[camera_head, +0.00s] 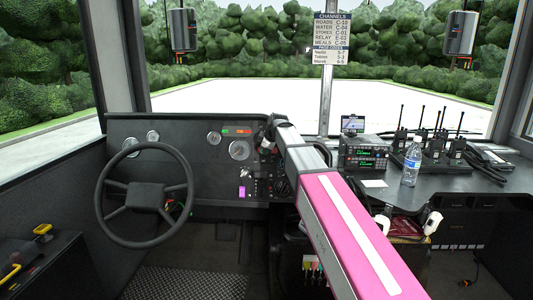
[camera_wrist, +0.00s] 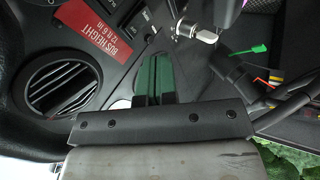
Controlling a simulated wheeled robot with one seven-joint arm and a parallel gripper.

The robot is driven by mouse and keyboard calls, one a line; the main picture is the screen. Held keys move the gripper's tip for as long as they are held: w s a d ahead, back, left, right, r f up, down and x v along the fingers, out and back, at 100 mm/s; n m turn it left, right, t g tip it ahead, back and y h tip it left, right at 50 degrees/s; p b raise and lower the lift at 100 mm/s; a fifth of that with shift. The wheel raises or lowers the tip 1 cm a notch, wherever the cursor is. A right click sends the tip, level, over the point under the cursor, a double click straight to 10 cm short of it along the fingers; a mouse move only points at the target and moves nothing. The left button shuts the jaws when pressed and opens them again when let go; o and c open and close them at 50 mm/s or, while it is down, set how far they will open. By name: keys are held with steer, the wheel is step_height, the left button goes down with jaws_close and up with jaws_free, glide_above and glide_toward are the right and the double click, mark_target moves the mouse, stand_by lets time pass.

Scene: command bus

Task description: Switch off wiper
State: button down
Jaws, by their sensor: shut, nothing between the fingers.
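My gripper (camera_wrist: 154,80) shows in the wrist view with its two green fingers together and nothing between them. Its tips are close to the dark dash panel, below a row of small marked controls (camera_wrist: 142,20); I cannot tell whether they touch. In the head view the end of my arm is over the right part of the dashboard (camera_head: 185,165), and the fingers are too small to make out. A panel of switches and knobs (camera_head: 262,187) lies just below it. I cannot tell which control is the wiper's, or its position.
A round air vent (camera_wrist: 62,88) and a red bus height label (camera_wrist: 92,32) are left of my fingers. A metal key (camera_wrist: 196,31) and cables (camera_wrist: 285,108) are to their right. The steering wheel (camera_head: 146,196) stands left; radios and a water bottle (camera_head: 411,164) stand on the right counter.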

steer(key=s+d+r, duration=0.1)
steer(key=d+r, duration=0.2)
steer(key=r, duration=0.5)
steer(key=shift+s+d+r, duration=0.15)
steer(key=shift+s+r, duration=0.2)
